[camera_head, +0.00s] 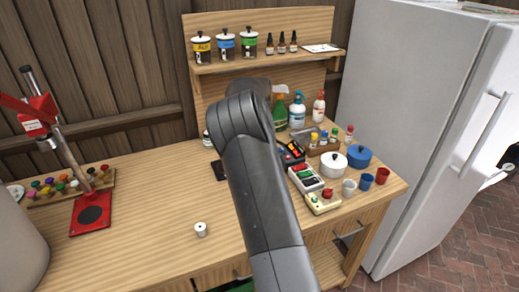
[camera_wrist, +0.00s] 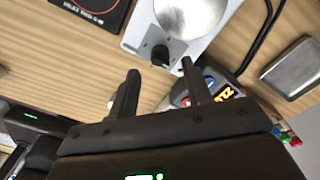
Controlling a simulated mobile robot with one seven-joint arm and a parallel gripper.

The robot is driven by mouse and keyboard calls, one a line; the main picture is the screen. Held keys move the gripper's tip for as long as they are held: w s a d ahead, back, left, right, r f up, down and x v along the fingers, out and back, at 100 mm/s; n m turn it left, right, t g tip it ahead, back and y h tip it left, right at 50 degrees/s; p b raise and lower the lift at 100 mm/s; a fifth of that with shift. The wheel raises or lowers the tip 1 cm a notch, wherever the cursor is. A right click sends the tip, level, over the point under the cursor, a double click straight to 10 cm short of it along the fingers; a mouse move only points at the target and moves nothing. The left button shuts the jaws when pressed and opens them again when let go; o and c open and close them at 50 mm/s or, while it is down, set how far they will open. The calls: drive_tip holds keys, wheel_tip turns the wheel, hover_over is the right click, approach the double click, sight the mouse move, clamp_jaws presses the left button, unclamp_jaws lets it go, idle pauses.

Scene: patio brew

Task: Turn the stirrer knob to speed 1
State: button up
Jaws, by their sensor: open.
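The stirrer (camera_wrist: 136,38) is a pale box with a round metal top plate, at the top of the wrist view. Its black stirrer knob (camera_wrist: 159,55) is on the face toward my gripper. My gripper (camera_wrist: 160,67) is open, with one finger on each side of the knob in the picture. The fingers look empty, and I cannot tell whether they touch the knob. The speed marks are too small to read. In the head view my arm hides the stirrer and my gripper.
A device with a lit orange display (camera_wrist: 225,93) sits close to the right finger. A black plate (camera_wrist: 95,10) lies at the upper left and a metal tray (camera_wrist: 292,68) at the right. Pots, cups and bottles crowd the bench's right; a white pot (camera_head: 333,165) stands there.

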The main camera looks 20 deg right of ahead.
wheel_tip(320, 180, up, 7)
idle(0.3)
